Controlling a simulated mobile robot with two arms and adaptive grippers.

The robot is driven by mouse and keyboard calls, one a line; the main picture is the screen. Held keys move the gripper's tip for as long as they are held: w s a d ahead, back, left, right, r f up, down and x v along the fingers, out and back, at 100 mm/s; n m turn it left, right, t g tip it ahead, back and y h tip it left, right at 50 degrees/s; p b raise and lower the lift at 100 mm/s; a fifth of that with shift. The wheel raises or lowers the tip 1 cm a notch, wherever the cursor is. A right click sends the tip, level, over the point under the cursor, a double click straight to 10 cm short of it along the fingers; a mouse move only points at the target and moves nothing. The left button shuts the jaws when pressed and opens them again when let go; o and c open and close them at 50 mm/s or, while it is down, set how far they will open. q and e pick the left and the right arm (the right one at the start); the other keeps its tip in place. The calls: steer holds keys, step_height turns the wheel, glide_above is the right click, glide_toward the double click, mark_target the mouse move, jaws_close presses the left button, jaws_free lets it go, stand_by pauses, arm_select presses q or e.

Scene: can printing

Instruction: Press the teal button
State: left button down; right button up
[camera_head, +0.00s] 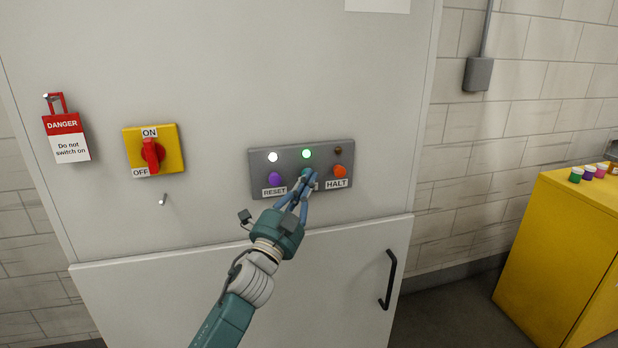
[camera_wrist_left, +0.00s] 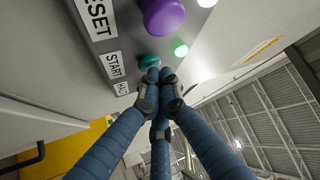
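The teal button (camera_wrist_left: 148,61) sits beside the START label on a grey control panel (camera_head: 260,150). In the head view it is mostly hidden behind my fingers. My left gripper (camera_head: 310,178) reaches up from below, with its blue fingers at the middle of the panel's lower row. In the wrist view the fingertips (camera_wrist_left: 160,78) are drawn together, with nothing held between them. They overlap the button's edge in the picture; I cannot tell for sure whether they press on it. The green lamp (camera_head: 306,154) above it is lit. My right gripper is not in view.
A purple button (camera_head: 275,179) is on the left and an orange one (camera_head: 339,171) on the right. A red rotary switch (camera_head: 152,153) and a danger tag (camera_head: 67,137) are farther left. A black handle (camera_head: 389,279) juts out below. A yellow cabinet (camera_head: 545,240) stands at right.

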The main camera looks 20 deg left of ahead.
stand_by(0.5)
arm_select(q)
steer(key=shift+s+d, duration=0.6)
steer(key=shift+s, duration=0.35)
steer(key=shift+p, duration=0.3)
steer(key=s+d, duration=0.2)
steer(key=s, duration=0.2)
steer(key=shift+s+d+p, duration=0.1)
steer(key=shift+d+p, duration=0.25)
steer(key=shift+d, duration=0.05)
steer(key=shift+f, duration=0.1)
